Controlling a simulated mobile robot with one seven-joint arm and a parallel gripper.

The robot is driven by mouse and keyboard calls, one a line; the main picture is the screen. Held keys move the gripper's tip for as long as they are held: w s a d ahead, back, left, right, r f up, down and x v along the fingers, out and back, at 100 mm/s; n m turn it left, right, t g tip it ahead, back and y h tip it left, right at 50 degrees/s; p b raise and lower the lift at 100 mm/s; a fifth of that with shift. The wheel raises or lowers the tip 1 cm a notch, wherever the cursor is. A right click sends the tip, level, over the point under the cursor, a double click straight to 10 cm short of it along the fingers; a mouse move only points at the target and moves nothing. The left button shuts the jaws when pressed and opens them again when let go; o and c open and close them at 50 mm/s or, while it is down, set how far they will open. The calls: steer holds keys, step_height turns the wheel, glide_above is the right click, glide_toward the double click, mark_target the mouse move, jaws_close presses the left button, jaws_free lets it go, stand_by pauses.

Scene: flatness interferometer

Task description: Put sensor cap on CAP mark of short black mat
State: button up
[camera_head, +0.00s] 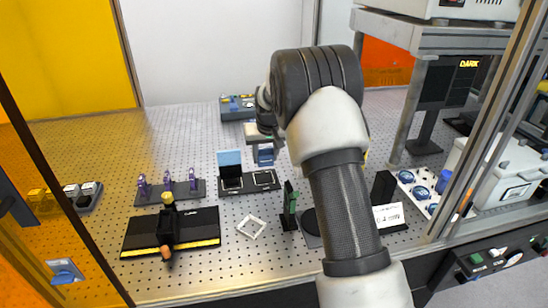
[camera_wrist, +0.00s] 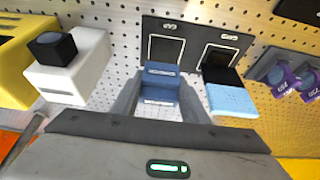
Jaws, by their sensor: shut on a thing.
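A dark blue stepped block, which I take to be the sensor cap (camera_wrist: 160,84), sits between the fingers of my gripper (camera_wrist: 160,98) in the wrist view. My gripper is shut on it. In the head view the blue cap (camera_head: 265,156) shows just behind the right square of the short black mat (camera_head: 250,182). In the wrist view the mat (camera_wrist: 192,46) has two pale-outlined squares with small labels, too small to read. The cap is beside the left square there; I cannot tell its height above the table. My arm hides part of the gripper in the head view.
A light blue panel (camera_head: 229,158) stands at the mat's left square. Purple pieces (camera_head: 192,181) stand on a dark rack to the left. A green-and-black stand (camera_head: 289,207) and a white square frame (camera_head: 251,227) are in front. A white block (camera_wrist: 75,70) is near my gripper.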

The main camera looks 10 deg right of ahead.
steer(key=shift+w+a+f, duration=0.3)
steer(key=shift+w, duration=0.05)
steer(key=shift+f+b, duration=1.55)
steer(key=shift+f, duration=1.05)
steer(key=shift+f+b, duration=0.3)
steer(key=shift+f, duration=0.1)
steer(key=o, duration=1.1)
steer(key=shift+r+p, duration=1.95)
steer(key=shift+r, duration=1.6)
